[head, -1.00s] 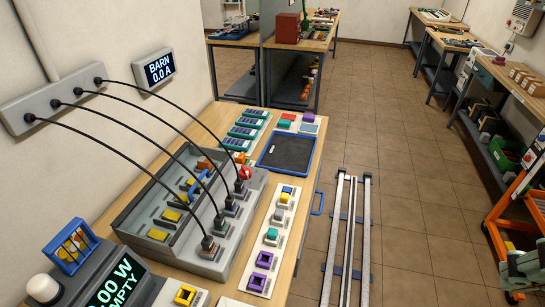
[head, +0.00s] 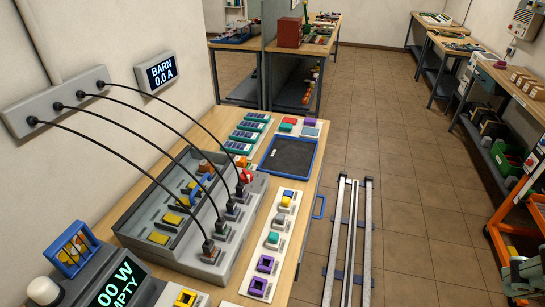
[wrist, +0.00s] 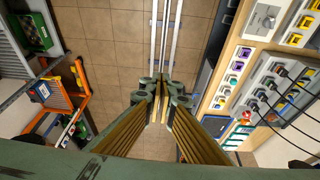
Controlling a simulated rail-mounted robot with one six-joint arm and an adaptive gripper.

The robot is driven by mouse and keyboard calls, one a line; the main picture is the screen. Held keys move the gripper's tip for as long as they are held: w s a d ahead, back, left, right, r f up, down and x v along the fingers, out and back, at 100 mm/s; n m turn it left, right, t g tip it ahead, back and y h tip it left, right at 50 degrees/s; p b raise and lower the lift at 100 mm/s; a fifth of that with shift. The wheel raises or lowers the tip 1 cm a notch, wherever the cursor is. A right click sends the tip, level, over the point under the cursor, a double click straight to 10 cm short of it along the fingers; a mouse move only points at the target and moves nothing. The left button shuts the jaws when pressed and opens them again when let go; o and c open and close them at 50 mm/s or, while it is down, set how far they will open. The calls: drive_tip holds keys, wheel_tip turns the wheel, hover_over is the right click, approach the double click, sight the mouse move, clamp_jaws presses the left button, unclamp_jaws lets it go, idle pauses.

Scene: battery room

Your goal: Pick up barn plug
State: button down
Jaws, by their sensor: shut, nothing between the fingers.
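I cannot tell which is the barn plug. The cables arch from a grey wall box (head: 60,104). A wall display (head: 160,73) beside it reads BARN 0.0 A. In the wrist view, my gripper (wrist: 162,104) is shut and empty, out over the floor. The plugs and cables show at the right there, well apart from my fingers.
A strip of coloured blocks (head: 283,222) and a blue-rimmed black tray (head: 291,153) lie beside the panel. Floor rails (head: 349,235) run along the bench. An orange-framed cart (head: 508,222) stands at the right. The middle floor is clear.

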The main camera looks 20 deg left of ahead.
drive_tip(key=c, duration=3.4)
unclamp_jaws()
drive_tip(key=o, duration=1)
drive_tip(key=shift+o, duration=0.2)
drive_tip(key=shift+w, duration=0.1)
